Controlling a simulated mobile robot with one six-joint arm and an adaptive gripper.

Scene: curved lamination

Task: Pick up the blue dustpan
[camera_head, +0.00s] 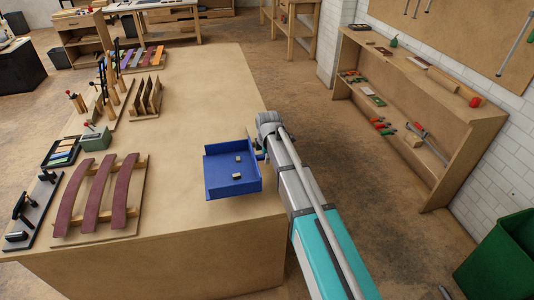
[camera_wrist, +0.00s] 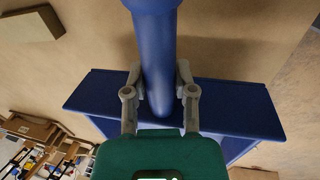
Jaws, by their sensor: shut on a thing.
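The blue dustpan (camera_head: 216,178) is at the right edge of the workbench in the head view, its open tray facing up with two small wooden blocks (camera_head: 237,159) in it. I cannot tell whether it touches the bench top. In the wrist view its round blue handle (camera_wrist: 155,35) runs between the fingers of my gripper (camera_wrist: 158,76), which is shut on it. The wide blue pan (camera_wrist: 240,105) spans the picture behind the fingers. In the head view my gripper (camera_head: 261,154) is mostly hidden by my arm, at the dustpan's right side.
The workbench (camera_head: 180,215) is clear around the dustpan. Curved dark red strips (camera_head: 122,190) on a wooden form lie to the left, with clamps and tools beyond. A low wooden shelf (camera_head: 440,180) stands along the right wall, and a green bin (camera_head: 500,260) is at lower right.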

